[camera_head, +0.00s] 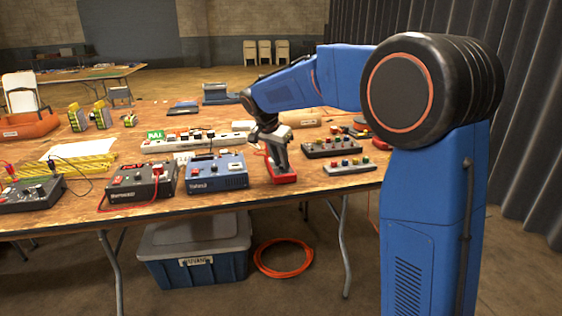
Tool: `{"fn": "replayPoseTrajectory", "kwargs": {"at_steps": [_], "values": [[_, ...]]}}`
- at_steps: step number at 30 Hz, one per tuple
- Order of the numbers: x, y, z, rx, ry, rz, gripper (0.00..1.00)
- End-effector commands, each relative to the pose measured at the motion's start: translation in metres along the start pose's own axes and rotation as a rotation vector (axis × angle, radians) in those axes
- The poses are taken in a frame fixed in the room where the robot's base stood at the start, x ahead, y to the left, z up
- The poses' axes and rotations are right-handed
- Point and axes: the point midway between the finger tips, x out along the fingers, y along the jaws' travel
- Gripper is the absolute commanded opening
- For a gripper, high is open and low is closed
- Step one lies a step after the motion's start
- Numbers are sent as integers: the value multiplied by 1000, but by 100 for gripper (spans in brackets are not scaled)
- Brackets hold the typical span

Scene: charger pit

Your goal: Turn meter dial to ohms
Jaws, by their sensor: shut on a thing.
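A small red-cased meter (287,177) lies on the wooden table near its front edge, right of the blue-faced box. My gripper (279,164) reaches down onto the meter's face from above. It is shut on what seems to be the meter dial, which the fingers hide. I cannot read the dial's setting or its ohms mark from this view.
A blue-faced box (217,175) and a dark box (141,186) stand close on the left. A button panel (333,146) and a smaller panel (349,167) sit on the right. A white strip (190,142) lies behind. The table edge (180,208) is near.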

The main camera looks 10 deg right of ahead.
Motion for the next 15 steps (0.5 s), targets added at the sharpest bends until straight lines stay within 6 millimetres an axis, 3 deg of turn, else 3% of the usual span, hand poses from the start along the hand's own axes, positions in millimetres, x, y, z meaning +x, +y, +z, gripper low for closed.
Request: {"fn": "replayPoseTrajectory", "kwargs": {"at_steps": [15], "values": [[0, 0, 0, 32, 0, 14, 0]]}}
